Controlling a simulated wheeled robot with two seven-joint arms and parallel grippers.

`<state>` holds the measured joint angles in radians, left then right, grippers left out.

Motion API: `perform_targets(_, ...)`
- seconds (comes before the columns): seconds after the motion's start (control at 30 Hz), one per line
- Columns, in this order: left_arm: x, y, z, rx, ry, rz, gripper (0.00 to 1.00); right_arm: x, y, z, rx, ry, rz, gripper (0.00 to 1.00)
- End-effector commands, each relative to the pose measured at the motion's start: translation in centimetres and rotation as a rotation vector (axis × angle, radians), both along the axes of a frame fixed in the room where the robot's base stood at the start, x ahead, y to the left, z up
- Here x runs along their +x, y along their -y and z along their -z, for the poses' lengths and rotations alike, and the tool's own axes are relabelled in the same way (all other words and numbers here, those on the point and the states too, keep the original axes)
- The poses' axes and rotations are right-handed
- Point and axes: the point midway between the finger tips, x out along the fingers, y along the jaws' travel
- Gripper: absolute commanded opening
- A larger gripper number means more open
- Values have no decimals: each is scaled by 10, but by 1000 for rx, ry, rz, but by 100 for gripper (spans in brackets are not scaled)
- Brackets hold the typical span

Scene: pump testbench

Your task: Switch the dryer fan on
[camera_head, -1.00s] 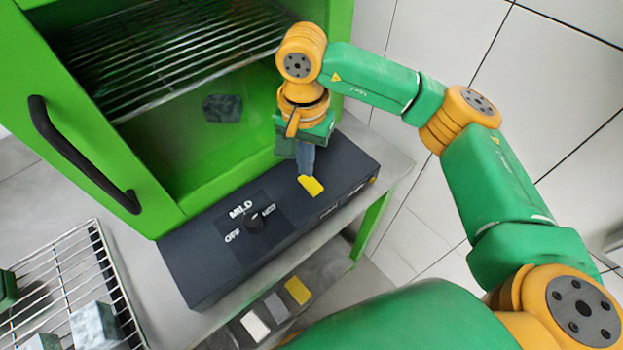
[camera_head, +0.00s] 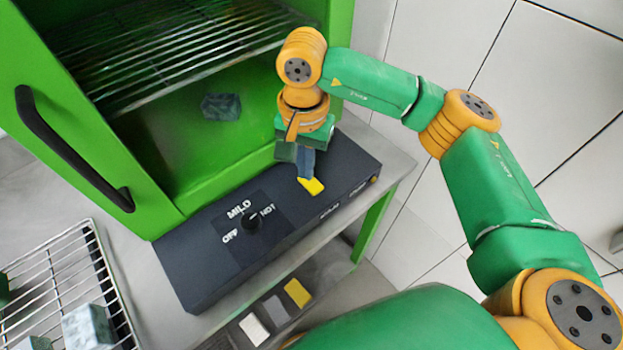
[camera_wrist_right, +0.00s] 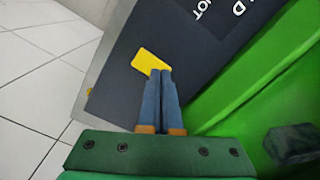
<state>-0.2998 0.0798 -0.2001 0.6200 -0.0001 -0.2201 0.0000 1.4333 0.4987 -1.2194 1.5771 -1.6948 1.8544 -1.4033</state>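The dryer is a green cabinet (camera_head: 225,183) with a dark control box (camera_head: 200,270) along its front foot. On the box a black knob (camera_head: 251,222) sits among the labels OFF, MILD and HOT; its setting is too small to tell. A yellow flat piece, which looks like a switch paddle (camera_head: 314,187), is on top of the box right of the knob. My right gripper (camera_head: 304,176) points down at it, fingers together and nothing between them. In the right wrist view the fingertips (camera_wrist_right: 159,72) meet the yellow paddle's near edge (camera_wrist_right: 148,60); contact is unclear. My left gripper is out of view.
The dryer door with a black handle (camera_head: 70,150) stands open at the left. A wire rack (camera_head: 50,268) holding grey and green blocks is at lower left. A dark block (camera_head: 221,106) lies inside the cabinet. Tiled floor (camera_head: 450,60) is clear at right.

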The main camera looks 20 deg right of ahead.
Motion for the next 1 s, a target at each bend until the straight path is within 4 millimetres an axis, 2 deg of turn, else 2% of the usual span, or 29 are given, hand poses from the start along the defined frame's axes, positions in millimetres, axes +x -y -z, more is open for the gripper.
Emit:
perform_targets(0.27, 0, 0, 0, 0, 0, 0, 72, 0, 0, 0, 0, -1, 0, 0)
perform_targets(0.83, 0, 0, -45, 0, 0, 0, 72, 0, 0, -64, 0, 0, -1, 0)
perform_targets(1.0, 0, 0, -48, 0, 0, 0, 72, 0, 0, -69, 0, -1, -1, 0)
